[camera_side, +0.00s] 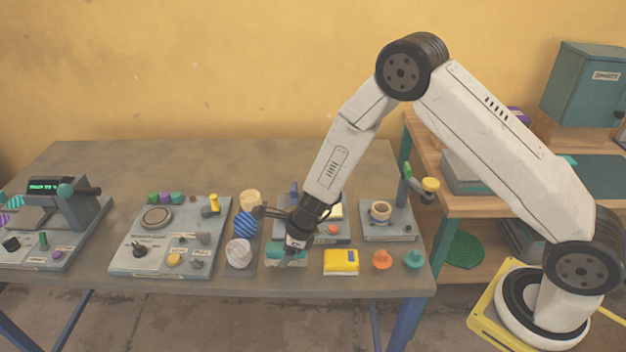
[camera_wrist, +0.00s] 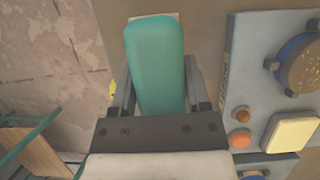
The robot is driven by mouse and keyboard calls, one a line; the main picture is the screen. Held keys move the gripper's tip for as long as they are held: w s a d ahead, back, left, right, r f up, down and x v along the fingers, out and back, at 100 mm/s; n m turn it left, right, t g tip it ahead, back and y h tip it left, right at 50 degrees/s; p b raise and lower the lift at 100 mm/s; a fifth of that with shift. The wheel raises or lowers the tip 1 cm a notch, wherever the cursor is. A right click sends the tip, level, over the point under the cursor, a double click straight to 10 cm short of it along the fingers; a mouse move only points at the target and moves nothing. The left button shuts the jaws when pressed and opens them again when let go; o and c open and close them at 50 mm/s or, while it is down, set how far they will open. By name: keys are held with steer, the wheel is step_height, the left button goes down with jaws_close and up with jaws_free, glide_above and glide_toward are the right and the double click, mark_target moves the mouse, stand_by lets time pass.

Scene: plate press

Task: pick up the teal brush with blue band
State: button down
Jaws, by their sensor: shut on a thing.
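The teal brush (camera_side: 283,256) is low over the front part of the table, under my gripper (camera_side: 292,248). In the wrist view the teal brush (camera_wrist: 155,62) is a rounded teal block lying lengthwise between the two fingers of my gripper (camera_wrist: 158,88). The fingers are shut on its sides. I cannot make out its blue band, and its near end is hidden by the gripper body. I cannot tell whether it touches the table.
A yellow block (camera_side: 341,262), an orange knob-shaped piece (camera_side: 382,260) and a teal one (camera_side: 414,260) stand to the right. A striped blue round piece (camera_side: 245,225) and a pale disc (camera_side: 238,253) are close on the left. Grey panels (camera_side: 130,258) lie farther left.

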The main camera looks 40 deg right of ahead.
steer(key=s+d+r, duration=0.2)
steer(key=s+r, duration=0.8)
steer(key=s, duration=0.3)
steer(key=shift+s+d+r, duration=0.25)
steer(key=shift+s+r, duration=0.1)
steer(key=shift+s, duration=0.05)
steer(key=c, duration=0.9)
jaws_free()
steer(key=shift+c, duration=1.3)
steer(key=w+d, duration=0.3)
steer(key=w, duration=1)
steer(key=w+d, duration=0.3)
steer(key=w, duration=1)
steer(key=shift+f, duration=0.25)
